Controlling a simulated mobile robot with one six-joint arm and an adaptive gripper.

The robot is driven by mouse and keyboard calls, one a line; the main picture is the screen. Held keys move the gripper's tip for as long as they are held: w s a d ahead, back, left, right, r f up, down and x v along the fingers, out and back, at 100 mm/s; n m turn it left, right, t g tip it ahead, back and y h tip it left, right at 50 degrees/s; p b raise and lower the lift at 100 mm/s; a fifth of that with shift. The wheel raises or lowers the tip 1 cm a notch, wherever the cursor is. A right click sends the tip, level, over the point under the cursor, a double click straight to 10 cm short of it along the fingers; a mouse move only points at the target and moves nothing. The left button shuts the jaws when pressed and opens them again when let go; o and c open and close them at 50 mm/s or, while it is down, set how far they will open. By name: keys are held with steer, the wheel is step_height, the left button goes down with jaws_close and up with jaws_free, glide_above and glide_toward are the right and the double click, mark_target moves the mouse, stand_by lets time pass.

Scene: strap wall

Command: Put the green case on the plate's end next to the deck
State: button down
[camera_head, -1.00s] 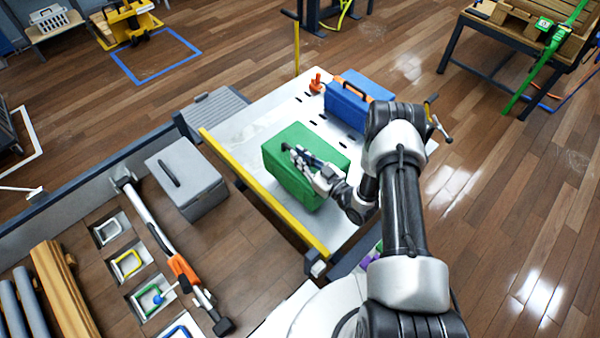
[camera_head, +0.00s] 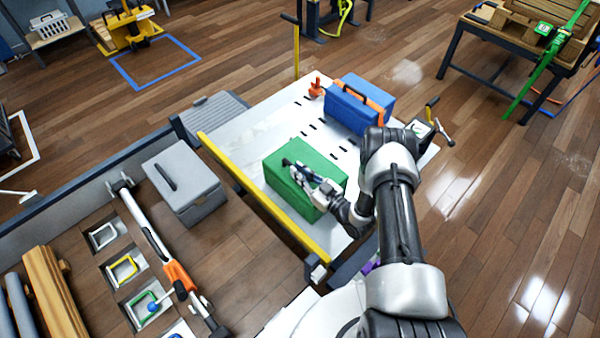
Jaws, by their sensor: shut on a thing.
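The green case (camera_head: 318,165) is on or just above the white plate (camera_head: 262,122), close to its yellow edge strip (camera_head: 250,188) on the deck side. I cannot tell whether its underside touches the plate. My gripper (camera_head: 296,170) is over the top of the green case and shut on it, probably at its handle, which my fingers hide. The deck (camera_head: 235,245) is the wooden floor at the lower left, beyond the yellow strip.
A grey case (camera_head: 185,178) and a long bar with an orange part (camera_head: 180,278) are on the deck. The slotted plate middle is clear.

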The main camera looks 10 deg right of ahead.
steer(key=c, duration=1.7)
jaws_free()
steer(key=shift+o, duration=0.2)
